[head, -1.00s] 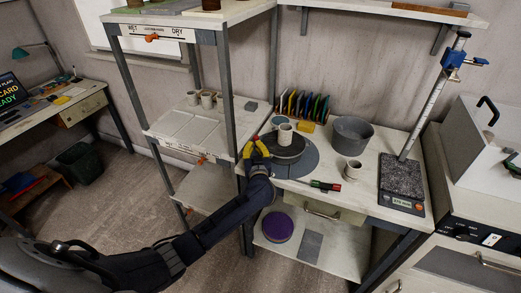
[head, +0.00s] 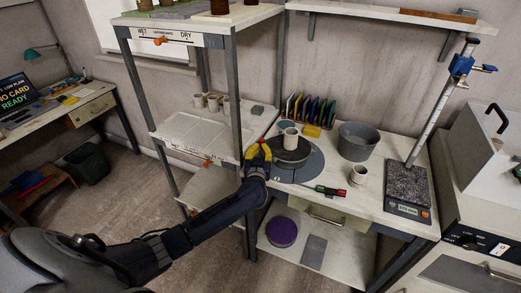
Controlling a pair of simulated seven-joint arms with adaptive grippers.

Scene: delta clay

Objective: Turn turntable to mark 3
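The turntable (head: 292,158) is a dark round disc on a grey-blue round base (head: 305,171) on the workbench. A white cup (head: 290,138) stands upright on it. My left gripper (head: 260,153), with yellow and black fingers, is at the turntable's left edge. I cannot tell whether it touches the disc, or whether its fingers are open, as they are small and partly hidden. No mark numbers can be read on the turntable. My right gripper is not in view.
A grey bucket (head: 356,141) and a second cup (head: 358,175) stand right of the turntable. A red-green tool (head: 330,191) lies at the bench front. A rack of coloured cards (head: 307,108) is behind. A shelf post (head: 236,95) rises close left of my gripper.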

